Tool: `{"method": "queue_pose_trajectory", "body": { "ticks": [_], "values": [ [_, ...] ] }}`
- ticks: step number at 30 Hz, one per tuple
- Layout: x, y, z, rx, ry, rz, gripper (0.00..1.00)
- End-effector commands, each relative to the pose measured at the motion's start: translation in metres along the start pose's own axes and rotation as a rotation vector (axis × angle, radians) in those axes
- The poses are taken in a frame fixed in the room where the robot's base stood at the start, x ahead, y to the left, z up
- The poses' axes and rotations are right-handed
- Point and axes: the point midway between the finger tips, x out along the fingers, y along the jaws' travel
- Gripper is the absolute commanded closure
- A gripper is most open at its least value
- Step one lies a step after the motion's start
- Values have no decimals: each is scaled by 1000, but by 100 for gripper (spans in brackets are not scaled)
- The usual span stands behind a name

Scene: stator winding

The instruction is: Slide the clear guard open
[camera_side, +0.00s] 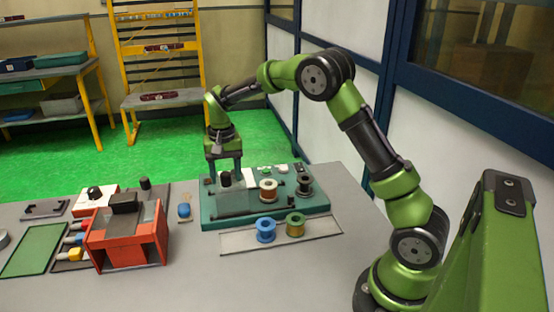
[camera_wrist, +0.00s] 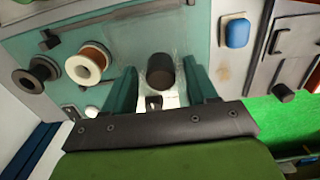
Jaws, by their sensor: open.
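The winding machine has a teal base (camera_side: 318,207) on the table. The clear guard (camera_side: 236,203) is a see-through panel at its left part, and its edges are hard to make out. A black knob (camera_wrist: 160,71) stands up at the guard; it also shows in the side view (camera_side: 225,179). My gripper (camera_side: 224,172) points down over the knob. In the wrist view my gripper (camera_wrist: 158,72) is open, with one teal finger on each side of the knob. A gap shows between the knob and each finger. Whether the guard has shifted cannot be told.
A copper spool (camera_side: 268,190) and a black spool (camera_side: 304,185) stand on the base right of my gripper. A blue spool (camera_side: 265,229) and a yellow-green spool (camera_side: 295,224) stand in front. A red fixture (camera_side: 125,240) and a blue-capped part (camera_side: 184,210) are left.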

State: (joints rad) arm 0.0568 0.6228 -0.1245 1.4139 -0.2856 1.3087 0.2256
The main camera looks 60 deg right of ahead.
Motion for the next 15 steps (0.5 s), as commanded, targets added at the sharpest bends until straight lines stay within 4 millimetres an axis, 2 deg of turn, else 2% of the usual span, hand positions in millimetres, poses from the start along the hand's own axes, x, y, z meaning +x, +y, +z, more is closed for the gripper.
{"method": "queue_pose_trajectory", "body": {
  "ticks": [15],
  "values": [
    [-43, 0, 0, -2, 3, -2, 43]
  ]
}}
